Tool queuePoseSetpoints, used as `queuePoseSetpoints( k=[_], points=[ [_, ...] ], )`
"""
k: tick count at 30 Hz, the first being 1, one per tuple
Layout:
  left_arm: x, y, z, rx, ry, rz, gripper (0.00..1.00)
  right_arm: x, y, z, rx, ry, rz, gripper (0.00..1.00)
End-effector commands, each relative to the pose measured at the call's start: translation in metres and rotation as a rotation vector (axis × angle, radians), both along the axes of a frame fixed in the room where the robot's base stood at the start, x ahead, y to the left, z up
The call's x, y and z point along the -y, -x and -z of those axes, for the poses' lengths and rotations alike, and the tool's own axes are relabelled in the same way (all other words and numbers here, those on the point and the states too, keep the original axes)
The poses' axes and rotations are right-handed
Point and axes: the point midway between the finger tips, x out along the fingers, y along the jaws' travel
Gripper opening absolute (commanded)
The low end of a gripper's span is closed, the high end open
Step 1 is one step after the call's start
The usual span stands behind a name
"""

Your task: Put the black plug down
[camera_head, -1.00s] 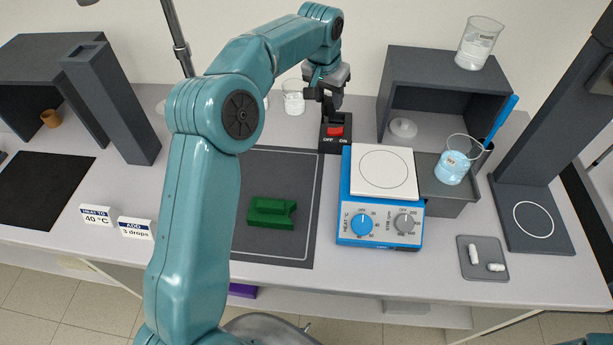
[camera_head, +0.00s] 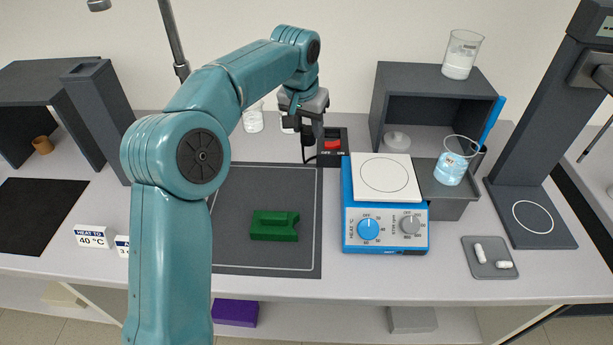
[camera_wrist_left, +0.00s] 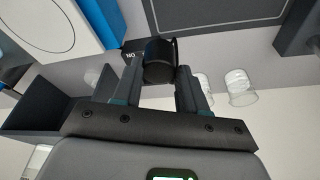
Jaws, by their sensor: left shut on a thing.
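My left gripper (camera_head: 305,122) is shut on the black plug (camera_head: 308,134), above the bench at the left edge of the switch box. The plug also shows between the fingers of my left gripper (camera_wrist_left: 172,85) in the left wrist view, as a dark rounded body (camera_wrist_left: 158,62). A thin black cord runs down from it towards the box. The switch box (camera_head: 331,158) is black with a red OFF/ON rocker, and the plug is apart from its top. My right gripper is not in view.
A blue hotplate (camera_head: 386,235) stands right of the switch box. A dark mat (camera_head: 240,190) with a green block (camera_head: 275,226) lies in front. Glass beakers (camera_head: 253,118) stand behind the mat, close to the gripper. The mat's back part is clear.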

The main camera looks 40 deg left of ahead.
Motion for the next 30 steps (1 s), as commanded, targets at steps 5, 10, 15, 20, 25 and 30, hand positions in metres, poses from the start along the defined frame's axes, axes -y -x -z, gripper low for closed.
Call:
queuePoseSetpoints(
  k=[5,10,15,20,25,30],
  points=[
    [0.0,0.002,0.054,-0.004,0.001,0.001,0.0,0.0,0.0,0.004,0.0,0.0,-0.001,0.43],
    [0.0,0.003,0.084,-0.002,0.0,0.003,0.0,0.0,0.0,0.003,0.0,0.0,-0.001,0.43],
    [0.0,0.004,0.1,-0.001,0.001,0.002,0.0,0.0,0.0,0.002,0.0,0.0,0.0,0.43],
    [0.0,0.005,0.127,-0.003,-0.001,0.004,0.0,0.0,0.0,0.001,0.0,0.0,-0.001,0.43],
    [0.0,0.004,0.135,0.002,0.0,0.002,0.0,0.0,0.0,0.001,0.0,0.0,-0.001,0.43],
    [0.0,0.004,0.135,0.002,0.0,0.002,0.0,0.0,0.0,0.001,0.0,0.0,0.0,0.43]
  ],
)
